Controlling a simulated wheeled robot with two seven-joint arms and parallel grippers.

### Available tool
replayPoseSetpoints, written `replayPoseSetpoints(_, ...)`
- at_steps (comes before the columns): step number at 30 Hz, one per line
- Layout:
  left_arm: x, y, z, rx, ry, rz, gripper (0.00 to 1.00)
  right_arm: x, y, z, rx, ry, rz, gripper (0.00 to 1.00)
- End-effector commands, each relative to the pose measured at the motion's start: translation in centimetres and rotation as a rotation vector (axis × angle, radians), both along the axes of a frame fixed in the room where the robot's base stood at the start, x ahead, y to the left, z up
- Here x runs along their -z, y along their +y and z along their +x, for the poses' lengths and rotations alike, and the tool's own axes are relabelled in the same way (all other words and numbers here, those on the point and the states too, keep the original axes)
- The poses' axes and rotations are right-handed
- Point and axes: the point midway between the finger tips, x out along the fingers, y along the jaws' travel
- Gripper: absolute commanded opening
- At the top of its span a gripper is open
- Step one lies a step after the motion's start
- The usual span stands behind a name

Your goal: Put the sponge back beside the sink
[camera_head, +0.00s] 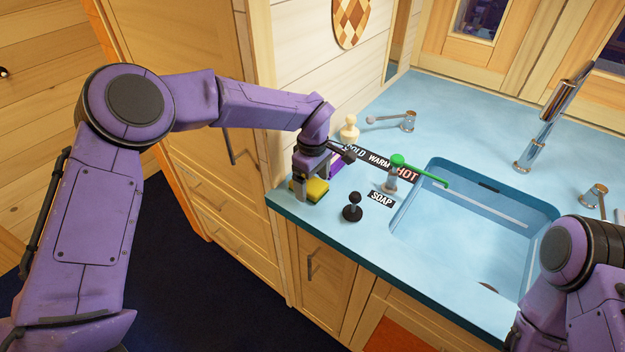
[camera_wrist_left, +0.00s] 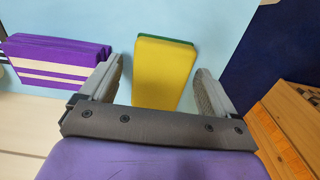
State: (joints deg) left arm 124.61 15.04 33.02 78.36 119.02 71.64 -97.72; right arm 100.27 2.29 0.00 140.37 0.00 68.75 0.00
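A yellow sponge with a green layer (camera_head: 313,190) lies on the blue counter (camera_head: 284,206) near its front left corner. My left gripper (camera_head: 309,178) is right over it. In the left wrist view the sponge (camera_wrist_left: 163,72) shows between the two spread fingers of the left gripper (camera_wrist_left: 162,88), with a gap on each side. The sink (camera_head: 470,225) is a light blue basin further right in the counter. My right arm shows at the lower right of the head view, but its gripper is out of sight.
A purple striped thing (camera_wrist_left: 55,60) lies beside the left gripper. A cream bottle (camera_head: 349,129) is behind.

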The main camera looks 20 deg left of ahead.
Motion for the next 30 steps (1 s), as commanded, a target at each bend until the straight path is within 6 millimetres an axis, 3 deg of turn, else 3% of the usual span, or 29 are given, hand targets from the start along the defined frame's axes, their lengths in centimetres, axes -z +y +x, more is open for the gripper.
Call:
replayPoseSetpoints(7,-1.1,0.0,0.1,-0.002,-0.002,-0.001,0.9,0.2,0.0,0.0,0.0,0.0,0.0,0.0)
replayPoseSetpoints(15,-7.8,-0.1,0.1,-0.001,-0.005,-0.002,0.9,1.1,0.0,0.0,0.0,0.0,0.0,0.0)
replayPoseSetpoints(21,-11.5,-0.1,0.0,0.0,-0.002,-0.001,0.9,1.2,0.0,0.0,0.0,0.0,0.0,0.0)
replayPoseSetpoints(30,-12.3,0.0,0.0,-0.001,0.0,0.0,0.9,1.2,0.0,0.0,0.0,0.0,0.0,0.0)
